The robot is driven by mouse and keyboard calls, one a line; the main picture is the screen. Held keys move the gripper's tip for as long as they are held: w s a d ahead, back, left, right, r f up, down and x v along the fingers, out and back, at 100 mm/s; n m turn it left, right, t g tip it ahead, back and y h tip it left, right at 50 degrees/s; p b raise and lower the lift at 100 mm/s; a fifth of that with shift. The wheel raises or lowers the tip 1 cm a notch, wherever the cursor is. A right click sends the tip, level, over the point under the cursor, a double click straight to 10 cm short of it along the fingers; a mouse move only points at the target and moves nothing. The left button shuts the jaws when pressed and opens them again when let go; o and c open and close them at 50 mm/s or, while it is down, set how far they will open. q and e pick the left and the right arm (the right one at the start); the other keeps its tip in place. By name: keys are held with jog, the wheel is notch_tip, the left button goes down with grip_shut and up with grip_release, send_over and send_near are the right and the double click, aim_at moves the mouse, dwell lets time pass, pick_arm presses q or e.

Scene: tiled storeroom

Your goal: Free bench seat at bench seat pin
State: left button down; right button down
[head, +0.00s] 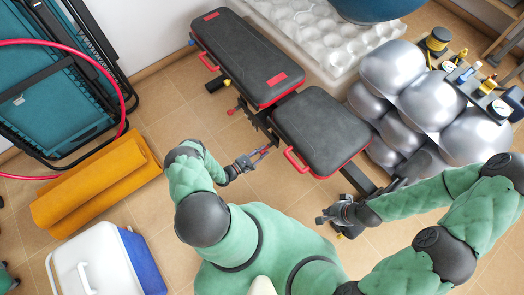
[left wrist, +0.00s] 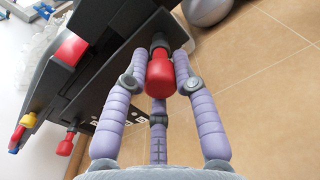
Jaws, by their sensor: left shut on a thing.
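The weight bench stands upper middle in the head view, with a long black back pad (head: 240,50) and a shorter black bench seat (head: 318,128), both edged in red. My left gripper (head: 262,154) is just left of the seat's near end. In the left wrist view its purple fingers close around a red knob, the bench seat pin (left wrist: 160,75), on a dark stem at the bench frame. The pin's inner end is hidden. My right gripper (head: 322,218) is below the seat, apart from it; its fingers are too small to read.
Other red knobs (left wrist: 66,145) and a yellow-red one (left wrist: 24,128) sit on the frame nearby. Silver balls (head: 400,75) crowd the bench's right side. An orange mat (head: 95,185) and a white-blue cooler (head: 100,262) lie left. Tiled floor between is clear.

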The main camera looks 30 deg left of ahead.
pick_arm(q)
jog(key=shift+v, duration=1.1)
jog(key=c, duration=1)
grip_release()
jog(key=shift+s, duration=0.15)
jog(key=shift+a, duration=0.1)
jog(key=v, duration=1.2)
